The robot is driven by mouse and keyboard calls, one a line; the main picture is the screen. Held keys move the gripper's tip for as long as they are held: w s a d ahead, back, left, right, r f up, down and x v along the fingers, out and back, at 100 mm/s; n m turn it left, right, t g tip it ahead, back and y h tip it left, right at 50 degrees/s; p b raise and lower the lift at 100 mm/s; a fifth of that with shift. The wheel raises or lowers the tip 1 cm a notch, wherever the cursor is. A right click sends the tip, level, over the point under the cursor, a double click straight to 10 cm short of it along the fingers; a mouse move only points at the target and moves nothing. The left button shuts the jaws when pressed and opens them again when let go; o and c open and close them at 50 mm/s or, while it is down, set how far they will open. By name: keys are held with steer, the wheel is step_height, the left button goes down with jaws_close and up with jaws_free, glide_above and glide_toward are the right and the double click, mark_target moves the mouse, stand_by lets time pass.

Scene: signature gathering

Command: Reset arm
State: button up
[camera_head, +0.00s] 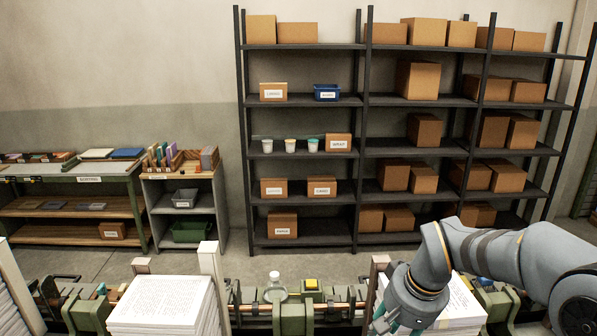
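My arm (495,255) reaches in from the right edge and bends down at the lower right. My gripper (392,322) hangs at its end, by the right stack of printed paper (462,306), and covers part of that stack. The fingers point down and are partly cut off by the bottom edge. I cannot tell whether they are open or shut, or whether they touch the paper.
A left paper stack (160,300) stands at the lower left. Between the stacks are a clear bottle (274,284) and a yellow-topped item (311,284) on green machinery. Shelves with cartons (423,130) and a sorting bench (90,178) stand behind open floor.

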steer(key=shift+n+g, duration=0.5)
steer(key=shift+g, duration=0.1)
steer(key=shift+s+a+f+b, duration=0.15)
steer(key=shift+s+a+f, duration=0.25)
steer(key=shift+f, duration=0.4)
steer(key=shift+s+a+f+b, duration=0.15)
steer(key=shift+s+a+f, duration=0.2)
steer(key=shift+a+f, duration=0.3)
steer(key=shift+s+a+f+b, duration=0.15)
steer(key=shift+s+a+f, duration=0.2)
steer(key=shift+f, duration=0.55)
steer(key=shift+d, duration=0.1)
